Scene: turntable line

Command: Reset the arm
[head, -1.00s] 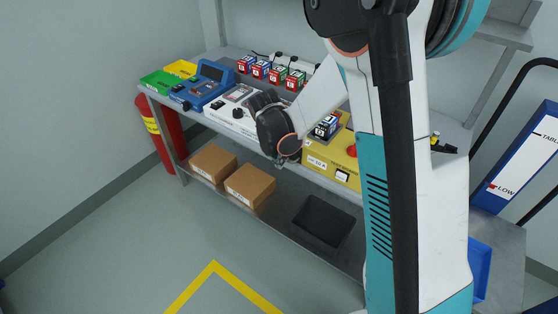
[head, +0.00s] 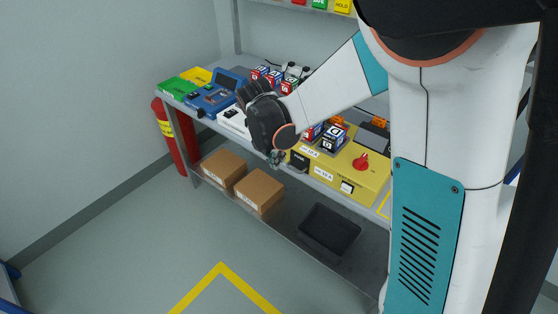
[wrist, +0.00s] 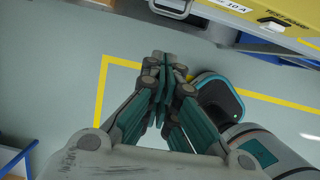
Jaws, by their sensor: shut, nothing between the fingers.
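My gripper (wrist: 163,62) points down at the floor in the wrist view. Its fingers are together, with nothing between them. In the head view my gripper (head: 276,160) hangs at the front edge of the workbench (head: 228,138), just left of the yellow test unit (head: 352,182). My arm is bent, with its forearm reaching left over the bench. The yellow unit also shows at the top right of the wrist view (wrist: 285,14), apart from the fingers.
The lower shelf holds two cardboard boxes (head: 259,188) and a black tray (head: 328,230). Floor in front is clear.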

